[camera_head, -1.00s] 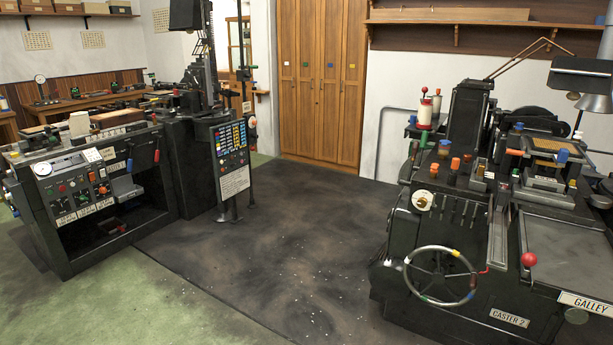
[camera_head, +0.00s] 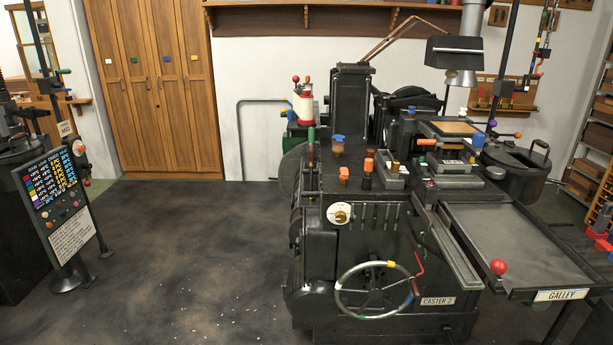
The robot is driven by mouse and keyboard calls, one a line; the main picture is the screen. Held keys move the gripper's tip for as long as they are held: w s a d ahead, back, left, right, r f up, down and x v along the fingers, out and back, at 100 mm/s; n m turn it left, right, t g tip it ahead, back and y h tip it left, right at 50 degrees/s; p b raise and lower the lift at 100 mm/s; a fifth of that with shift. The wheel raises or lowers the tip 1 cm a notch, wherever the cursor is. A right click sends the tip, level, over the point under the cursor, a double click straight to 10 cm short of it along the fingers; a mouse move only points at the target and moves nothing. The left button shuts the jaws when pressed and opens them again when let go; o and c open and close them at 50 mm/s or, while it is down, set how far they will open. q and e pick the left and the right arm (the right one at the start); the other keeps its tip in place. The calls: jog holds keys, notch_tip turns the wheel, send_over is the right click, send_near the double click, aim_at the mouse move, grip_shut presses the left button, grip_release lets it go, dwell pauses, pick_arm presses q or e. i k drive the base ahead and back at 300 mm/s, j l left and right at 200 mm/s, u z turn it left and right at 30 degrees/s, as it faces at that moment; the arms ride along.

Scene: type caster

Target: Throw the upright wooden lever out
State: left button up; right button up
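The machine marked CASTER 2 (camera_head: 345,205) stands right of centre. An upright lever (camera_head: 311,143) with a green top rises at its left front edge; it is too small to tell whether it is wooden. A bent red lever (camera_head: 419,264) with a dark brownish grip hangs at the front, near the handwheel (camera_head: 340,290). No lever is clearly readable as upright and wooden from here. Neither of my grippers is in view.
A control panel on a stand (camera_head: 58,195) is at the left. The galley table (camera_head: 510,240) with a red ball knob (camera_head: 498,267) juts out at the right. Dark floor (camera_head: 190,250) is open between panel and caster, with small pale bits on it. Wooden cabinets (camera_head: 155,85) stand behind.

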aim_at(312, 149)
jog(key=i+j+z, duration=0.4)
jog(key=i+j, duration=1)
